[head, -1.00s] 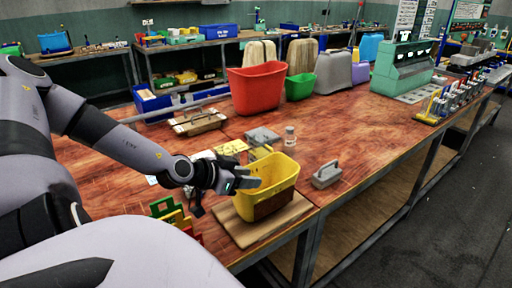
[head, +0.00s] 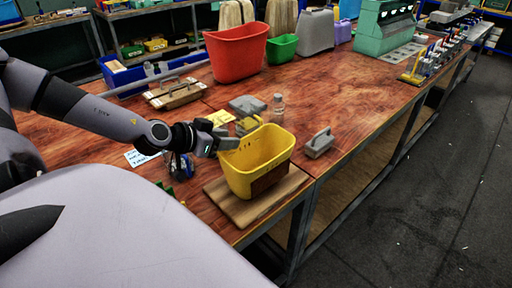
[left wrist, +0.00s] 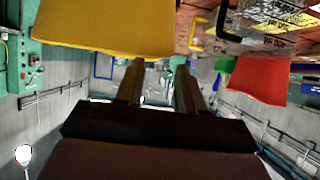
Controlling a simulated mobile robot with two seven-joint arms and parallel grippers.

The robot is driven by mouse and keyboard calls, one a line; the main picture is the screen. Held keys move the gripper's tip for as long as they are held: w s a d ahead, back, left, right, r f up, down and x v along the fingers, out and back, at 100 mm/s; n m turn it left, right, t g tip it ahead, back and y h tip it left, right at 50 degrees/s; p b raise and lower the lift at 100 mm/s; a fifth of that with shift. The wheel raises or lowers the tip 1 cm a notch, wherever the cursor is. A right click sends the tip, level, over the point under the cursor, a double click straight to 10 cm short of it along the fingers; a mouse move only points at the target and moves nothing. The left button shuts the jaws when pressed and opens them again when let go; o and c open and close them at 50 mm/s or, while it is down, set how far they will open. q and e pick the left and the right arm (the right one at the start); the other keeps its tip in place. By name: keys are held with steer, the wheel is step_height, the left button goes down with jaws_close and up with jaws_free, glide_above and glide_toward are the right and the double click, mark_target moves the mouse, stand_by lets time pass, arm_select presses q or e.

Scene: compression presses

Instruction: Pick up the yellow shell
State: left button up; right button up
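The yellow shell (head: 257,160) is an open-topped tub standing upright on a wooden board (head: 222,202) at the table's front edge. My left gripper (head: 228,143) is at its upper left rim in the head view. In the left wrist view the fingers (left wrist: 158,82) stand apart with a clear gap between them. The yellow shell (left wrist: 105,28) fills the top left there, just beyond the fingertips. I cannot tell whether a finger touches the rim. My right gripper is in neither view.
A grey handled block (head: 319,144) stands right of the shell, and a clear bottle (head: 278,108) behind it. A red bin (head: 236,52) and a green bin (head: 282,48) stand farther back. The middle right of the table is clear.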

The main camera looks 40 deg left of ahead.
arm_select(q)
steer(key=shift+x, duration=1.8)
steer(key=b, duration=0.2)
steer(key=w+f+b, duration=0.1)
steer(key=b, duration=0.1)
steer(key=shift+w+a+f, duration=0.15)
steer(key=shift+a+f, duration=0.1)
steer(key=shift+f, duration=0.05)
steer(key=shift+w+d+b, duration=0.15)
steer(key=shift+w+b, duration=0.15)
steer(key=shift+b, duration=0.1)
steer(key=shift+r, duration=0.1)
jaws_close()
